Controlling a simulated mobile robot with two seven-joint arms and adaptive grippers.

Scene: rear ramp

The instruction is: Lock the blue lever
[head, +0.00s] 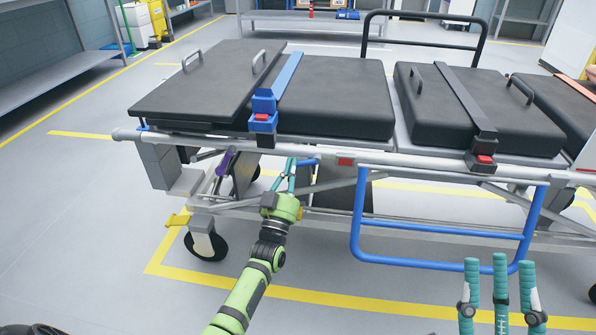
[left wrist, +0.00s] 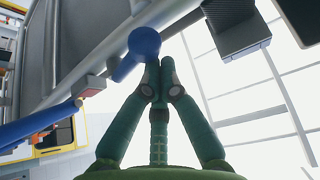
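The blue lever (head: 307,162) is a short blue handle under the near rail of the stretcher (head: 330,95). In the left wrist view it shows as a blue rod with a round knob (left wrist: 143,42). My left gripper (head: 291,162) is at the lever in the head view, below the rail. In the left wrist view its fingertips (left wrist: 160,66) are drawn together just right of the knob, with nothing seen between them. I cannot tell whether they touch it. My right gripper (head: 500,268) is at the lower right, open and empty, fingers pointing up.
A purple handle (head: 224,163) and a yellow caster pedal (head: 178,220) lie left of my left gripper. A blue tubular side rail (head: 440,260) hangs to its right. Grey shelving (head: 60,75) stands at the far left. The floor in front is clear.

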